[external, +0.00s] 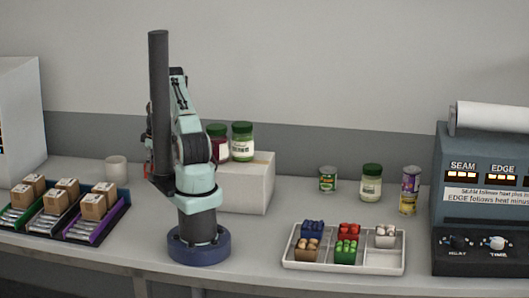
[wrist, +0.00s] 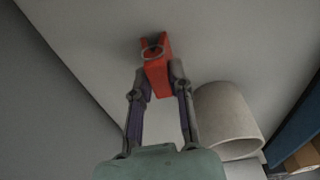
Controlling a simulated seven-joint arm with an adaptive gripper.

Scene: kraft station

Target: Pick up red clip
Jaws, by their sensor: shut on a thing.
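The red clip (wrist: 157,78) is between the fingertips of my gripper (wrist: 160,88) in the wrist view. It is a bright red block-like piece with a pale ring at its top end. My gripper is shut on it, with one finger on each side. In the external view, my gripper is mostly hidden behind my arm, and only a small bit of red (external: 147,170) shows at its left edge. I cannot tell from the views whether the clip touches the counter.
A sorting rack (external: 122,208) with cardboard boxes is at the left. A white box (external: 245,185) with jars is behind my arm. A white tray (external: 375,268) sits at the right.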

